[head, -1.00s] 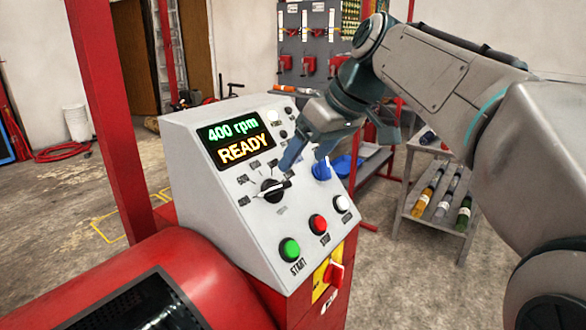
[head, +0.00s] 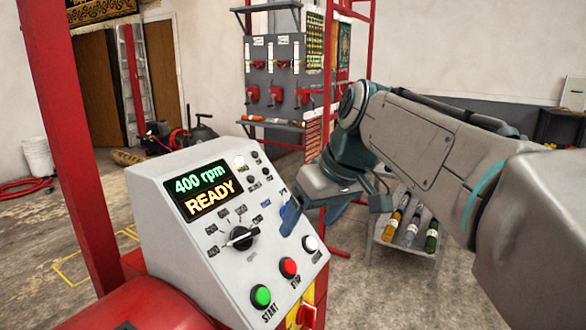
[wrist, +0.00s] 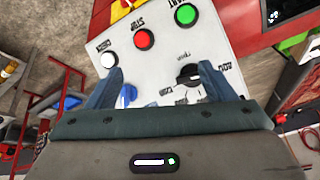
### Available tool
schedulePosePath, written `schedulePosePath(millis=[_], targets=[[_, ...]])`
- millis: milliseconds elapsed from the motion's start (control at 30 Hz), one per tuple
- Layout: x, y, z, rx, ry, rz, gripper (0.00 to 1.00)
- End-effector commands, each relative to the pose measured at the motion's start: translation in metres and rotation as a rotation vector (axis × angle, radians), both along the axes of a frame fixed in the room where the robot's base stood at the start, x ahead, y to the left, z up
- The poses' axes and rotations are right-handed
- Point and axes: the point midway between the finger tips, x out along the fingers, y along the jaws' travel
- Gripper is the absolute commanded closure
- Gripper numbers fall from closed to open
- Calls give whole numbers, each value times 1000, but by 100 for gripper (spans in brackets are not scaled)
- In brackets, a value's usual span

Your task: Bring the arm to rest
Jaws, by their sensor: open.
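My gripper (head: 310,218) hangs open and empty in front of the right side of the grey control panel (head: 160,215) in the head view. My arm reaches in from the right, bent at the elbow. In the wrist view, the two blue fingers of my gripper (wrist: 160,72) are spread apart over the panel face, with nothing held between them. The black selector knob (head: 240,238) is left of the fingers in the head view; it also shows beside one fingertip in the wrist view (wrist: 188,75). Part of the panel's right side is hidden behind my gripper.
The display (head: 201,190) reads 400 rpm READY. Green (head: 261,296), red (head: 289,267) and white (head: 310,243) buttons line the panel's lower edge. A red post (head: 75,150) stands left. A low shelf with bottles (head: 411,234) stands behind my arm. Floor at lower right is clear.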

Motion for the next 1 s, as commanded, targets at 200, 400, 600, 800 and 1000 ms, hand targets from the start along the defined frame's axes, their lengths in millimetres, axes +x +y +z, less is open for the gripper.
schedulePosePath(millis=[200, 400, 600, 800, 1000], targets=[[-43, -51, -37, -78, 68, -267, 24], [-92, -91, -80, -137, 106, -470, 24], [-131, -114, -113, -169, 127, -591, 24], [-144, -120, -126, -178, 132, -627, 24], [-144, -120, -127, -178, 132, -627, 24]])
